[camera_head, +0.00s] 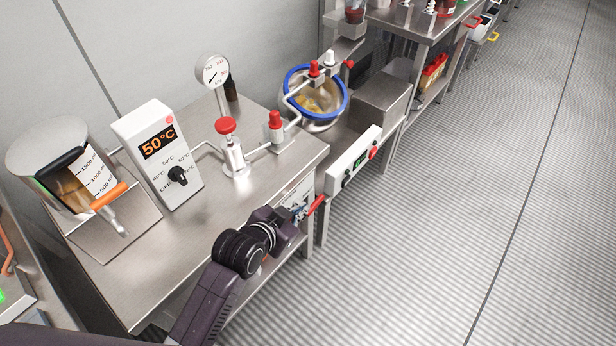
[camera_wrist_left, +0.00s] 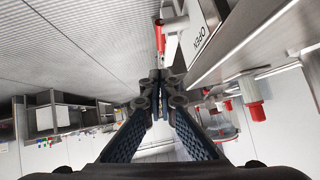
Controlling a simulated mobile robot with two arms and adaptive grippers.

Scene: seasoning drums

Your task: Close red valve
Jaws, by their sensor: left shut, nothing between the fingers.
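A red valve handle (camera_head: 317,204) sticks out from the front of the steel table, just past my left gripper (camera_head: 298,212). In the left wrist view the red handle (camera_wrist_left: 160,38) lies just beyond the fingertips, beside a white plate (camera_wrist_left: 200,38) marked "OPEN". My left gripper (camera_wrist_left: 160,80) is shut and empty, its two fingers together. The tips look close to the handle; I cannot tell whether they touch it. My right gripper is not in view.
The steel table (camera_head: 150,280) holds a white 50°C controller (camera_head: 157,155), a beaker (camera_head: 60,145), a gauge (camera_head: 213,71) and a red-topped fitting (camera_head: 233,150). A blue-rimmed bowl (camera_head: 315,118) stands beyond. The floor (camera_head: 450,200) at right is clear.

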